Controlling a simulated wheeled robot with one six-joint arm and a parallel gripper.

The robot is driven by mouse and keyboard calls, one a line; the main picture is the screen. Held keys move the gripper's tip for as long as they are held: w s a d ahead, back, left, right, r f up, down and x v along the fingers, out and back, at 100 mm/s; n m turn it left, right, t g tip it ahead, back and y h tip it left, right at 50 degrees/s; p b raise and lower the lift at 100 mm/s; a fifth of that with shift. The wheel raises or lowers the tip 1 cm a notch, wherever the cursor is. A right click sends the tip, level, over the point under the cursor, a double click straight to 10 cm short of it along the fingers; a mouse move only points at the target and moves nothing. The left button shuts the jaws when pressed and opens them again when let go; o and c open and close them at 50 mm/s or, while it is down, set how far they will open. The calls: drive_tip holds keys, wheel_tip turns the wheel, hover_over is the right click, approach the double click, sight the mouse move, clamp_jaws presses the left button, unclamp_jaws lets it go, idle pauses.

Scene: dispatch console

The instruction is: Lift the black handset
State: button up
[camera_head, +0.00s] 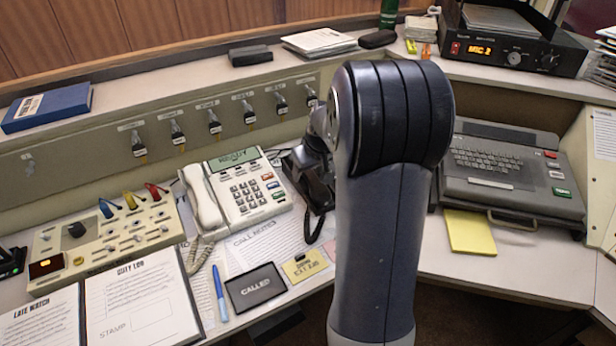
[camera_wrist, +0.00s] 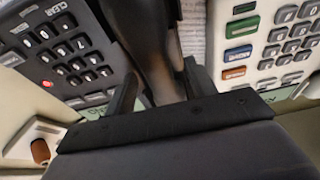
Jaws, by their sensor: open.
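In the wrist view, the black handset (camera_wrist: 146,38) runs up the middle of the picture, between the two fingers of my gripper (camera_wrist: 160,88). The fingers stand open on either side of it. I cannot tell whether they touch it. A dark keypad with a CLEAR key (camera_wrist: 62,50) is left of the handset in the wrist view.
The white phone and its white handset (camera_head: 203,200) stand close on the left. A grey keyboard machine (camera_head: 500,168) is to the right of my arm. A CALLED pad (camera_head: 256,287) and a yellow pad (camera_head: 469,232) lie nearer. Plugs line the panel behind.

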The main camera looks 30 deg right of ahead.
sight(309, 172)
drive_tip(key=shift+c, duration=0.4)
clamp_jaws()
drive_tip(key=shift+r, duration=0.15)
wheel_tip(309, 172, up, 15)
drive_tip(key=p, duration=0.6)
